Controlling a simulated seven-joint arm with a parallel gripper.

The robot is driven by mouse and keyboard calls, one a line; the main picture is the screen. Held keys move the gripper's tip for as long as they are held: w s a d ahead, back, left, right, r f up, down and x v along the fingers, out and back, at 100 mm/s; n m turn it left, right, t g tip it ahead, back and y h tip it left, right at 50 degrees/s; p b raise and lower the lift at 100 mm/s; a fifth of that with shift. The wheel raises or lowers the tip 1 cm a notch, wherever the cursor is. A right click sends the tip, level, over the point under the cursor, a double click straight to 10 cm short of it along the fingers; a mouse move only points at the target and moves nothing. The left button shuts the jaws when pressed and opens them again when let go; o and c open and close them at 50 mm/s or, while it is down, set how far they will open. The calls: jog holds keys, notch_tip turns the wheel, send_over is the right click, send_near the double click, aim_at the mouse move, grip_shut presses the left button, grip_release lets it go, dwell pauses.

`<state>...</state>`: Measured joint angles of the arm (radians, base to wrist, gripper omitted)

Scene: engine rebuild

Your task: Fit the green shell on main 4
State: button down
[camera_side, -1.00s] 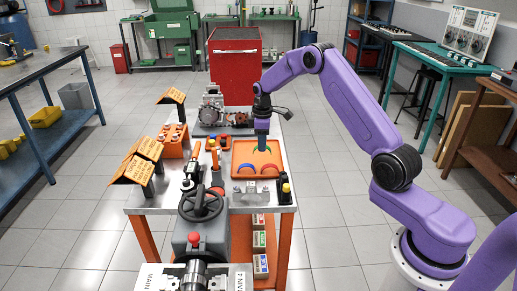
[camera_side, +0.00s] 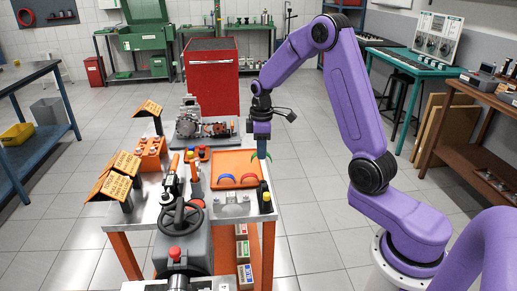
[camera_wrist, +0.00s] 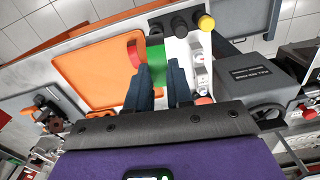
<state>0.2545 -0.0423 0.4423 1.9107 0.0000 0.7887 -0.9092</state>
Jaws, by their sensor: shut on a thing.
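The green shell (camera_side: 256,158) is a thin curved piece between the fingers of my gripper (camera_side: 262,154), above the right part of the orange tray. In the wrist view my gripper (camera_wrist: 159,85) is shut on the green shell (camera_wrist: 156,62), partly hidden by the fingers. The red shell (camera_side: 227,178) and blue shell (camera_side: 249,178) lie in the orange tray (camera_side: 222,157). The red shell also shows beside the fingers in the wrist view (camera_wrist: 135,54). Main 4 cannot be made out; only the tops of pale plates (camera_side: 222,284) show at the bottom edge.
A metal bracket (camera_side: 230,203) and a dark bottle with a yellow cap (camera_side: 265,197) stand in front of the tray. A grey machine with a handwheel (camera_side: 180,216) stands at the bench's front. Tools and orange signs (camera_side: 118,184) occupy the left. The engine (camera_side: 190,122) is behind.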

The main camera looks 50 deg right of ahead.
notch_tip(320, 180, up, 6)
jog(key=shift+f, duration=0.15)
jog(key=s+a, duration=0.3)
jog(key=a, duration=1.2)
jog(key=s+a+n, duration=0.1)
jog(key=s+a, duration=0.3)
jog(key=a, duration=1)
jog(key=s+a, duration=0.3)
jog(key=a, duration=1.2)
jog(key=shift+s+f, duration=0.15)
jog(key=shift+f, duration=2.65)
jog(key=shift+s+f, duration=0.15)
jog(key=shift+f, duration=2.65)
jog(key=shift+f, duration=1.4)
jog(key=shift+r, duration=0.25)
